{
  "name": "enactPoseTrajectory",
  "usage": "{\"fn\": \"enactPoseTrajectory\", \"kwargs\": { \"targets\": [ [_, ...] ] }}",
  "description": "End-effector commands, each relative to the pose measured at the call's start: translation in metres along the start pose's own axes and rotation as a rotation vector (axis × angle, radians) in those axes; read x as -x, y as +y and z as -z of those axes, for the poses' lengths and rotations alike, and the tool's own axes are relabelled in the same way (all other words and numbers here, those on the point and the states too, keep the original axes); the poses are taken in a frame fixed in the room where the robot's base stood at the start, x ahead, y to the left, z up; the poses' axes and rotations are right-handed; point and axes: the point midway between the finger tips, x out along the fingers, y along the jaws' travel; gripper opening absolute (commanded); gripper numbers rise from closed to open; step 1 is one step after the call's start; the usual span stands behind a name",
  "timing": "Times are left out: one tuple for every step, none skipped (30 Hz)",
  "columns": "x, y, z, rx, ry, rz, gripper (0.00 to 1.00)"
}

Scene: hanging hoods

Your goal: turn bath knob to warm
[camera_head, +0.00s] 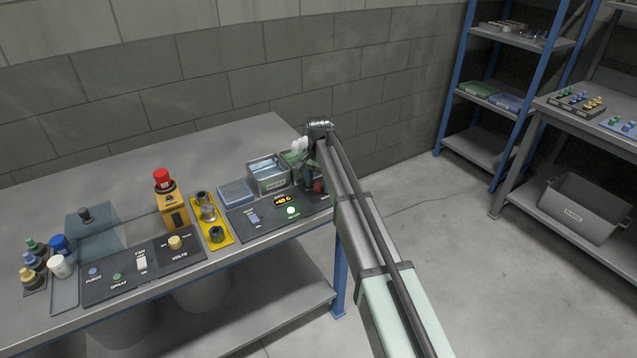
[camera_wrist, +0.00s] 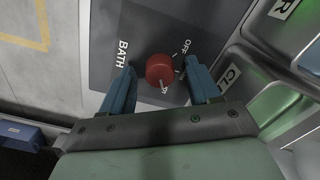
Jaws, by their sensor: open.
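The bath knob is red and round and sits on a dark panel (camera_wrist: 105,45) marked BATH; it shows in the wrist view (camera_wrist: 160,68) and as a small red spot in the head view (camera_head: 319,187). Its white pointer line aims down in the wrist view, away from OFF, toward a partly hidden label. My gripper (camera_wrist: 159,75) is open, with one blue finger on each side of the knob. Gaps show between the fingers and the knob. In the head view my gripper (camera_head: 310,172) is over the panel's right end, partly hidden by my arm.
The dark panel (camera_head: 265,220) also carries an orange display (camera_head: 286,200), a green button (camera_head: 293,211) and a blue switch (camera_head: 254,218). Labelled bins (camera_head: 268,176) stand close behind it. A yellow tray (camera_head: 222,240) and another control panel (camera_head: 130,283) lie left.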

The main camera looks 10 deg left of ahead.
Motion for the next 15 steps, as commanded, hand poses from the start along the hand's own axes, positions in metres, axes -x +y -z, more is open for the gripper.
{"fn": "enactPoseTrajectory", "kwargs": {
  "targets": [
    [-0.0008, 0.0001, -0.0001, 0.000, 0.000, 0.000, 0.61],
    [-0.0011, 0.0000, -0.0001, 0.000, 0.000, 0.000, 0.61],
    [-0.0011, 0.0000, 0.0000, 0.000, 0.000, 0.000, 0.61],
    [-0.0011, 0.0000, 0.0000, 0.000, 0.000, 0.000, 0.61],
    [-0.0010, 0.0000, 0.0000, 0.000, 0.000, 0.000, 0.61],
    [-0.0010, 0.0000, 0.0000, 0.000, 0.000, 0.000, 0.61],
    [-0.0009, 0.0000, 0.0000, 0.000, 0.000, 0.000, 0.61],
    [-0.0009, 0.0000, 0.0000, 0.000, 0.000, 0.000, 0.61],
    [-0.0008, 0.0000, 0.0000, 0.000, 0.000, 0.000, 0.57],
    [-0.0008, 0.0000, -0.0001, 0.000, 0.000, 0.000, 0.55],
    [-0.0008, 0.0000, -0.0001, 0.000, 0.000, 0.000, 0.52],
    [-0.0008, 0.0000, -0.0001, 0.000, 0.000, 0.000, 0.48],
    [-0.0008, 0.0001, -0.0001, 0.000, 0.000, 0.000, 0.45],
    [-0.0008, 0.0000, 0.0000, 0.000, 0.000, 0.000, 0.42],
    [-0.0007, 0.0000, 0.0000, 0.000, 0.000, 0.000, 0.38]
  ]
}}
